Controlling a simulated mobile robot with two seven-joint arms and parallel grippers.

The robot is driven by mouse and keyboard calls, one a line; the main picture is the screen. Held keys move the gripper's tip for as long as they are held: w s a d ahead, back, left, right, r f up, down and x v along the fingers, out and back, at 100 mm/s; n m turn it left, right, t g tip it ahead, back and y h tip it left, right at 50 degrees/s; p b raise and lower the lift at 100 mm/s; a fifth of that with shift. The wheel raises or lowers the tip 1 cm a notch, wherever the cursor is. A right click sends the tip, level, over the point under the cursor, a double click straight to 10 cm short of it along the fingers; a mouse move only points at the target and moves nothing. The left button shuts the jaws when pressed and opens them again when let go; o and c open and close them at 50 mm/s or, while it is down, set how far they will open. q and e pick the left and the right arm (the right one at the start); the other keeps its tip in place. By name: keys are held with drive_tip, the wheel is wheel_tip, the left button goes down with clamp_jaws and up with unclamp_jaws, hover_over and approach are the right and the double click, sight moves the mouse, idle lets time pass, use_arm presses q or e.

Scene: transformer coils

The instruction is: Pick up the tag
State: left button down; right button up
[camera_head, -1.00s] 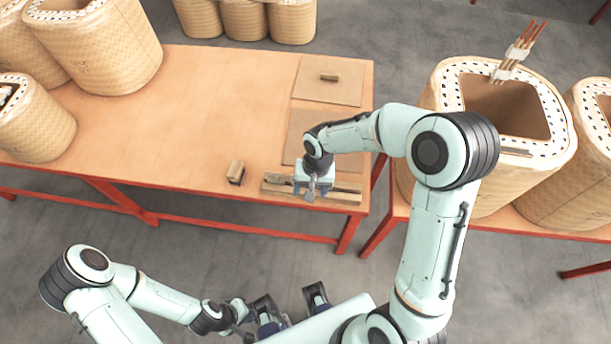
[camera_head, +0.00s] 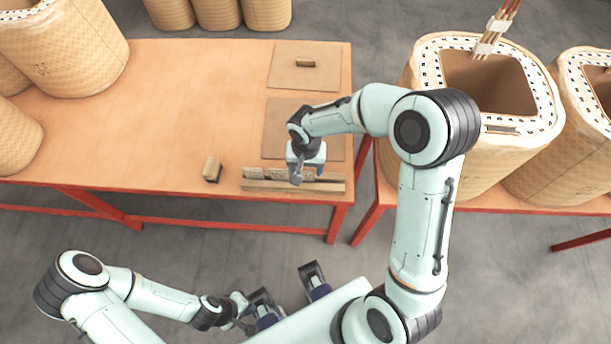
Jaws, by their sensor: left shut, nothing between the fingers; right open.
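A long wooden rack (camera_head: 330,186) lies along the front edge of the table. Small pale tan pieces that look like tags (camera_head: 254,173) stand in it. Which one is the task's tag I cannot tell. My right gripper (camera_head: 297,179) is open and points down at the middle of the rack, hiding part of it. Whether it touches a tag is not clear. My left gripper (camera_head: 240,306) is shut and empty, low in front of the table and away from the rack.
A small wooden block (camera_head: 212,169) stands left of the rack. Two brown boards (camera_head: 303,84) lie behind it, the far one with a small bar on top. Large wrapped coils (camera_head: 70,45) stand at the left. Another coil (camera_head: 455,150) stands to the right. The table's (camera_head: 180,110) middle is clear.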

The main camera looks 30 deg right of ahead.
sight(305, 173)
wheel_tip(305, 173, down, 3)
drive_tip(key=shift+f, duration=0.15)
drive_tip(key=shift+a, duration=0.1)
drive_tip(key=c, duration=0.7)
